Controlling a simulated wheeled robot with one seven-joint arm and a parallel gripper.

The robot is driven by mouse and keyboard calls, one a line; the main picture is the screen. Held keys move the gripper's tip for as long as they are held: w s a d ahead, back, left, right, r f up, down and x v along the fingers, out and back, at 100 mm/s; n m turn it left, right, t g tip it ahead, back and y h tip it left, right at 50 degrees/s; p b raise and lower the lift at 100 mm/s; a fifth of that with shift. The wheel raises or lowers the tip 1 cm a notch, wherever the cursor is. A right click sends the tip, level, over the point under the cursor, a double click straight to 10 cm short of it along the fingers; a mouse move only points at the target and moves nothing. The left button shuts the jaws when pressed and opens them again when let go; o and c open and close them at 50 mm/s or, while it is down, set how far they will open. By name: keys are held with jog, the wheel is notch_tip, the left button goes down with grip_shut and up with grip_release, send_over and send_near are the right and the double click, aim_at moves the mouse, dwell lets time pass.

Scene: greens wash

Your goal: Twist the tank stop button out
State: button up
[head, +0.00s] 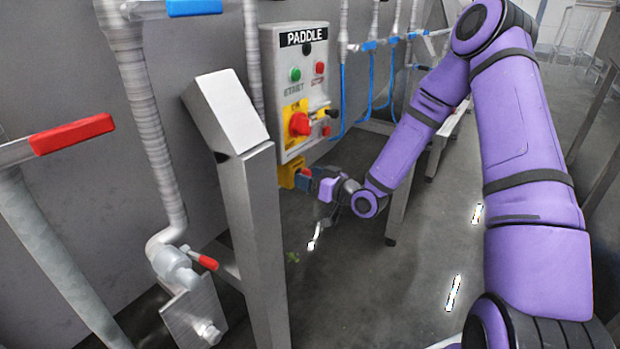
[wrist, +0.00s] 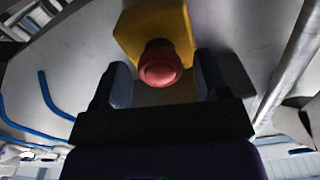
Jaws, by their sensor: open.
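The tank stop button is a red mushroom head (wrist: 160,66) on a yellow housing (wrist: 158,28) in the wrist view. In the head view the yellow housing (head: 287,174) sits below the PADDLE panel, and the red button (head: 306,171) is mostly hidden by my gripper (head: 308,181). In the wrist view my gripper (wrist: 162,76) is open, with one finger to each side of the button. Gaps show between the button and both fingers, so it is not gripped.
The PADDLE panel (head: 301,90) above carries a green start button (head: 295,74), a red stop button (head: 319,68) and a red rotary switch (head: 300,124) on yellow. A steel post (head: 258,220) stands left of the housing. Blue hoses (head: 371,85) hang to the right.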

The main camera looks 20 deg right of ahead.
jog(key=c, duration=0.9)
jog(key=shift+m, duration=3.9)
jog(key=shift+d, duration=0.1)
